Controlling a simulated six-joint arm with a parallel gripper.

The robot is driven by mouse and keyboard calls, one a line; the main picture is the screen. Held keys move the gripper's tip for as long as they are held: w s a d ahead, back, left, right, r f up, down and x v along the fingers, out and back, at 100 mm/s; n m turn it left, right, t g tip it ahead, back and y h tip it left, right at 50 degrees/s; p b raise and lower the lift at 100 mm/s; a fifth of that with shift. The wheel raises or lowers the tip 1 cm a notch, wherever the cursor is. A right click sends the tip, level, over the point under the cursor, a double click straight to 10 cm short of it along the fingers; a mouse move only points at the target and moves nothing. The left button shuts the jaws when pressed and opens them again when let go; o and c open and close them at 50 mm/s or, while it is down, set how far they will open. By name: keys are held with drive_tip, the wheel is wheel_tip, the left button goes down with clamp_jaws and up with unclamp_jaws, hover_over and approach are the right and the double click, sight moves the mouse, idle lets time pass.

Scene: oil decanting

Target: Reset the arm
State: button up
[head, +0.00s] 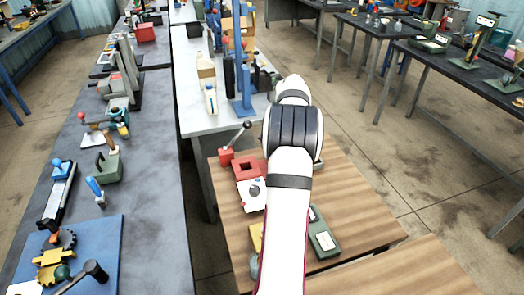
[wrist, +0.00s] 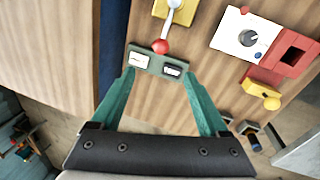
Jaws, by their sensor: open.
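My white and black arm (head: 288,190) reaches over the wooden bench in the head view and hides its own gripper there. In the wrist view my gripper (wrist: 158,76) is open, its two green fingers spread wide with nothing held between them. Just beyond the fingertips is a grey-green plate (wrist: 157,62) with a white label and a dark one. I cannot tell whether the fingers touch it. A lever with a red ball (wrist: 160,46) lies above that plate, running up to a yellow block (wrist: 176,8).
A white plate with a dial (head: 251,194) and a red block with a square hole (head: 248,168) are left of my arm. A green device (head: 323,238) is right of it. A blue stand (head: 243,90) and a white bottle (head: 211,101) occupy the pale bench behind.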

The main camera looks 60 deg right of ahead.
drive_tip(key=shift+w, duration=0.1)
drive_tip(key=w+a+r+n, duration=0.4)
drive_tip(key=w+a, duration=0.2)
drive_tip(key=a, duration=0.5)
drive_tip(key=w+a+r+n, duration=0.4)
drive_tip(key=w+a+r, duration=0.1)
drive_tip(key=a, duration=0.6)
drive_tip(key=s+a+n+t, duration=0.1)
drive_tip(key=s+a+n, duration=0.15)
drive_tip(key=a, duration=0.55)
drive_tip(key=s+a+n, duration=0.1)
drive_tip(key=a+n, duration=0.3)
drive_tip(key=a, duration=0.4)
drive_tip(key=s+a+f+n, duration=0.2)
drive_tip(key=s+a+n, duration=0.3)
drive_tip(key=s+a, duration=0.4)
drive_tip(key=shift+a+f+t+y, duration=0.15)
drive_tip(key=shift+t+y, duration=0.15)
